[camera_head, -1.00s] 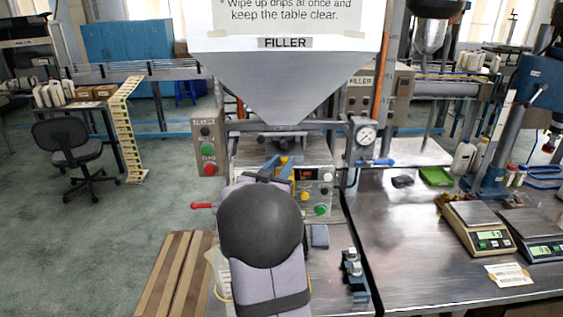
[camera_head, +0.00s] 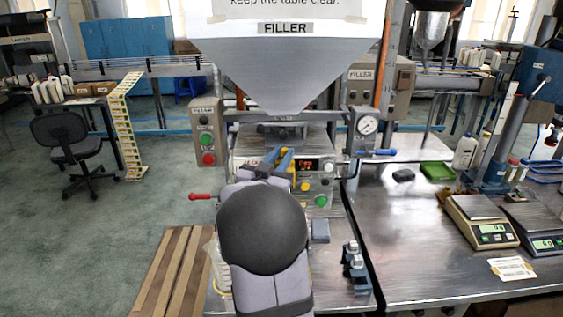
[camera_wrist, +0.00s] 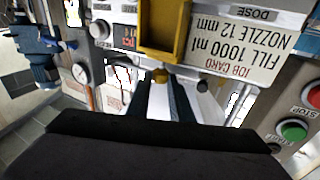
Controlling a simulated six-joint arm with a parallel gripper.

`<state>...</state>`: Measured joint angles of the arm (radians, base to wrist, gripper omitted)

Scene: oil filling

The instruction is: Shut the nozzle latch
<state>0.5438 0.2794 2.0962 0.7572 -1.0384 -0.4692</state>
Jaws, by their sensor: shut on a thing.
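The filler machine (camera_head: 286,62) stands in the middle of the head view, with a grey hopper above a front panel. My gripper (camera_head: 279,157) is in front of that panel, its blue fingers pointing at the machine; my arm hides much of the area below. In the wrist view, which is upside down, my gripper (camera_wrist: 161,84) has its dark fingers closed around a small yellow knob (camera_wrist: 160,75), apparently the nozzle latch. A yellow bracket (camera_wrist: 163,32) is just beyond it. Most of the latch is hidden.
A start-stop box (camera_head: 207,132) stands left of the machine, with a red-handled lever (camera_head: 200,196) below it. A pressure gauge (camera_head: 367,124) and blue-handled valve (camera_head: 383,152) are on the right. Scales (camera_head: 482,222) stand on the steel table (camera_head: 410,240).

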